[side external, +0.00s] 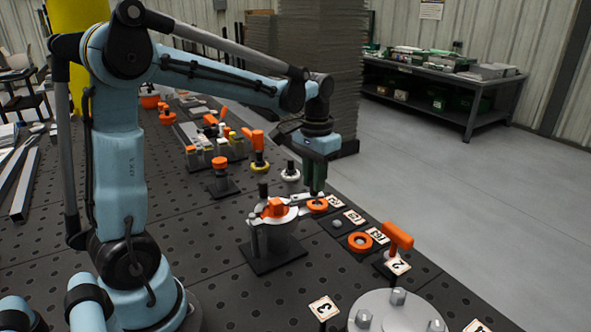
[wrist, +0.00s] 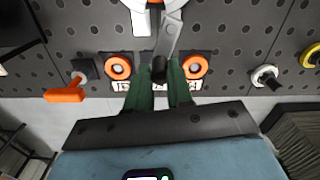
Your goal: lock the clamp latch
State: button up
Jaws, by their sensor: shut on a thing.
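The clamp latch (side external: 272,236) stands on a dark base, with an orange piece and a white curved part at its top. Its grey lever (side external: 303,196) sticks out to the right toward my gripper (side external: 316,190). In the wrist view the grey lever (wrist: 170,32) runs down from the top edge to a dark handle end (wrist: 160,68). My gripper (wrist: 161,78) has its green fingers on both sides of that end and is shut on it. Most of the clamp is outside the wrist view, and the fingers partly hide the handle.
Orange rings (side external: 360,241) and number tags lie right of the clamp, near an orange T-handle (side external: 398,237). A round grey plate with bolts (side external: 390,314) is at the front. Knobs and an orange-handled block (side external: 215,150) stand behind. Perforated table (side external: 190,262) is bare left of the clamp.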

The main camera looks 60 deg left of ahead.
jog(key=shift+d, duration=0.15)
jog(key=shift+s+d, duration=0.25)
jog(key=shift+d, duration=0.1)
dwell(0.4)
jog(key=shift+s+d, duration=0.35)
jog(key=shift+d, duration=0.05)
